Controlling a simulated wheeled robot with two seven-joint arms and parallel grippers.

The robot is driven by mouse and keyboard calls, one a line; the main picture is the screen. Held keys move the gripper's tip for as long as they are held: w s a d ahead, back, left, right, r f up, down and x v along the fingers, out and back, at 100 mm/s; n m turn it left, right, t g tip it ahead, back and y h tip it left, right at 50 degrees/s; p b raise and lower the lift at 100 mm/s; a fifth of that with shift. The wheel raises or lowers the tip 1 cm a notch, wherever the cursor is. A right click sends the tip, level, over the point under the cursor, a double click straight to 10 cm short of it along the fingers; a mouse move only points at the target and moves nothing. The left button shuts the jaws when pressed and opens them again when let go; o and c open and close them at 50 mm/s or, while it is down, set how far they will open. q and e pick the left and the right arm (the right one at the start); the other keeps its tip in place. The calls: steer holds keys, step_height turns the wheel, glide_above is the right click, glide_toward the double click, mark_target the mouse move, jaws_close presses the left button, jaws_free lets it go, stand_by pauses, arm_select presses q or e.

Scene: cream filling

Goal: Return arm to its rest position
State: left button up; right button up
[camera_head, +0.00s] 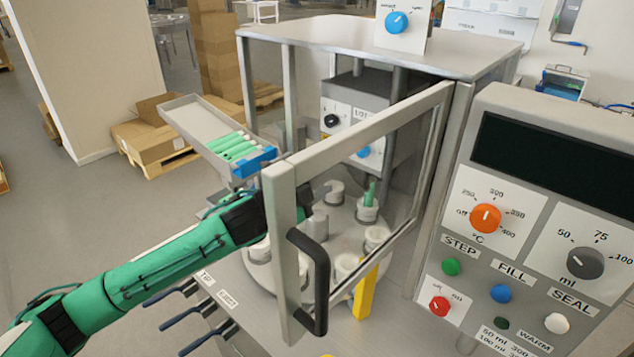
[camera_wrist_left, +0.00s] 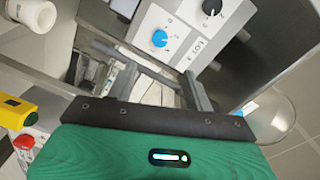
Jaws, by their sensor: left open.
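My left arm (camera_head: 150,265) reaches in from the left of the head view. Its black wrist end is beside the door frame of the machine. My left gripper (camera_head: 318,208) is partly hidden by that frame, over the round turntable (camera_head: 290,280) inside the enclosure. In the left wrist view the two grey fingers of the gripper (camera_wrist_left: 150,78) stand apart with nothing between them. A green tube (camera_head: 370,194) stands upright in a white holder on the turntable, right of the gripper. My right gripper is out of view.
The glass door (camera_head: 375,140) with its black handle (camera_head: 318,285) stands open close to my wrist. A grey tray (camera_head: 195,125) with several green tubes (camera_head: 237,147) is above the wrist. The control panel (camera_head: 540,215) is at the right.

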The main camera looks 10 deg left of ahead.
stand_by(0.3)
arm_select(q)
steer(key=s+a+f+n+g+y, duration=0.35)
steer(key=s+f+n+y, duration=0.25)
steer(key=s+f+n, duration=0.85)
steer(key=s+a+f+n+g+y, duration=0.1)
steer(key=s+a+f+g, duration=0.1)
steer(key=s+a+f, duration=0.45)
steer(key=s+a+f+n+g+y, duration=0.1)
steer(key=s+f+n+g+y, duration=0.15)
steer(key=s, duration=0.75)
steer(key=s+a+f+n+g, duration=0.1)
steer(key=s+a+f+g, duration=0.2)
steer(key=s+f, duration=0.4)
steer(key=s+f+g, duration=0.1)
steer(key=s+f, duration=0.1)
steer(key=f, duration=1.4)
steer(key=s+f, duration=0.2)
steer(key=f, duration=1.4)
steer(key=s+a+f, duration=0.2)
steer(key=s+f, duration=0.7)
steer(key=s+a+f+g, duration=0.1)
steer(key=s+a+f, duration=0.1)
steer(key=s+f, duration=0.6)
steer(key=shift+s+f+m, duration=0.3)
steer(key=shift+s+f, duration=0.05)
steer(key=shift+s, duration=0.1)
